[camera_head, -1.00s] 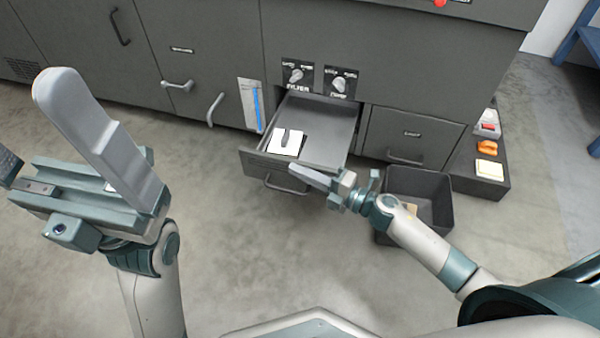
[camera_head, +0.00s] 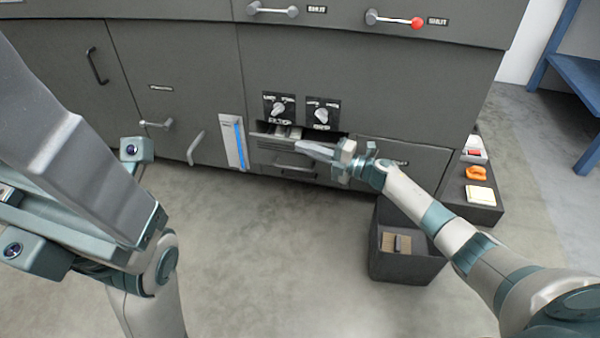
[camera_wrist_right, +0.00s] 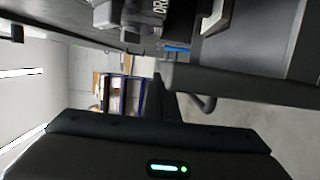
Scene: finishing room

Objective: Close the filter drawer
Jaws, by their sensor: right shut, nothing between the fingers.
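The filter drawer (camera_head: 268,160) sits low in the grey machine under the left knob and is pushed most of the way in. A narrow opening still shows above its front, with a pale piece (camera_head: 291,133) inside. The drawer's front edge (camera_wrist_right: 250,86) and its handle (camera_wrist_right: 208,103) also show in the right wrist view. My right gripper (camera_head: 305,147) is shut and empty, its fingers against or just before the upper part of the drawer front; contact cannot be told. My left gripper (camera_head: 60,130) is large and close at the left, away from the drawer; its jaw opening is unclear.
A dark open bin (camera_head: 408,262) with a brown piece inside stands on the floor below my right forearm. A low ledge (camera_head: 488,212) with small items is at the right. Another closed drawer (camera_head: 425,160) is beside the filter drawer.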

